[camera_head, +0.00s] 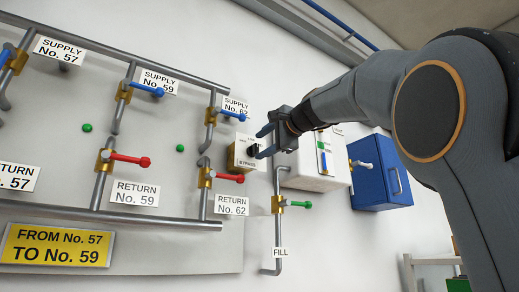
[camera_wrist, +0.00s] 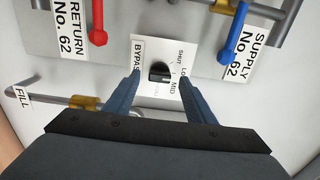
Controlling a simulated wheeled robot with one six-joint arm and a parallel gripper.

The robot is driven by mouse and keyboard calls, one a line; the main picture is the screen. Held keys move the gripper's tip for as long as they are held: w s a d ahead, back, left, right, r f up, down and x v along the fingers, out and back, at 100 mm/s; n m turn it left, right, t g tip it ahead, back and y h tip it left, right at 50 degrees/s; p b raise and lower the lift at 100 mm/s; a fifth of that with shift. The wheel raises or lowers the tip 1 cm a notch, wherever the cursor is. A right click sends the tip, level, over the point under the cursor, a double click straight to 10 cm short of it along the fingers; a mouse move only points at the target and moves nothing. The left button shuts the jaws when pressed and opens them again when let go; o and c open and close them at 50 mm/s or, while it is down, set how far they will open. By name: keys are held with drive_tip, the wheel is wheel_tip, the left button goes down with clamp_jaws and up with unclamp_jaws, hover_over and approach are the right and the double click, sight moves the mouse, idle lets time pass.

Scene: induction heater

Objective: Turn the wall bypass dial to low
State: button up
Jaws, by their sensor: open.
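The bypass dial is a black knob (camera_wrist: 159,72) on a pale plate (camera_wrist: 143,44) printed BYPASS, SHUT, LOW and MID; further print below the knob is unreadable. In the wrist view the plate appears turned sideways. The knob's exact setting is hard to tell. In the head view the dial's box (camera_head: 237,155) sits on the wall right of the No. 62 pipes. My gripper (camera_wrist: 160,77) is open and empty, one blue finger on each side of the knob, with visible gaps. In the head view my gripper (camera_head: 263,144) is just right of the box.
A blue-handled supply valve (camera_wrist: 232,48) and a red-handled return valve (camera_wrist: 97,28) flank the dial. The fill pipe with its green-handled valve (camera_head: 294,204) runs below. A white box (camera_head: 310,172) and a blue cabinet (camera_head: 378,190) hang to the right.

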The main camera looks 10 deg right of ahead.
drive_tip(key=b+v, duration=0.1)
drive_tip(key=v, duration=0.4)
drive_tip(key=shift+s+d, duration=0.1)
drive_tip(key=shift+s, duration=0.1)
idle(0.3)
drive_tip(key=w+f+n+g+h, duration=0.1)
drive_tip(key=w+f+g, duration=0.15)
drive_tip(key=f, duration=0.95)
drive_tip(key=w+f+n+g+h, duration=0.15)
drive_tip(key=w+f, duration=0.25)
drive_tip(key=f, duration=0.8)
drive_tip(key=s+f+n+g, duration=0.25)
drive_tip(key=f+g, duration=0.25)
drive_tip(key=f, duration=1.7)
drive_tip(key=s+a+f+n+g+h+p, duration=0.1)
drive_tip(key=s+f+n+g, duration=0.7)
drive_tip(key=s+f, duration=2.3)
wheel_tip(320, 180, down, 4)
drive_tip(key=shift+a+r+n+h+p, duration=0.1)
drive_tip(key=shift+a+n+h+p, duration=0.2)
drive_tip(key=shift+a+n+h, duration=0.6)
